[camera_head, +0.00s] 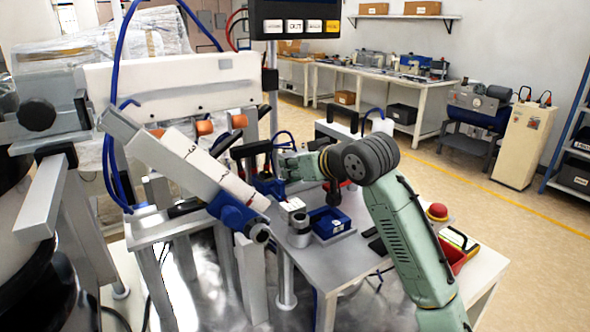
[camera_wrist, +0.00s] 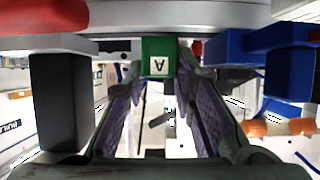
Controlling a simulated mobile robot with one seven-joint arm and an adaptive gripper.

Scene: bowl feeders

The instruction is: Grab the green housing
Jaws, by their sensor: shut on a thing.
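The green housing (camera_wrist: 159,57) is a small green block with a white label marked "A", in the upper middle of the wrist view. The tips of my gripper (camera_wrist: 160,75) are closed on its two sides. In the head view my gripper (camera_head: 272,160) reaches left over the far part of the workbench, among the fixtures. The green housing cannot be made out there. What supports it underneath is hidden.
A blue tray (camera_head: 331,222) and a metal cylinder (camera_head: 299,232) stand on the bench in front of the gripper. A sloping white feeder rail (camera_head: 195,170) with a blue clamp is at left. A red button (camera_head: 437,212) is at right. A blue bracket (camera_wrist: 255,48) is close by in the wrist view.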

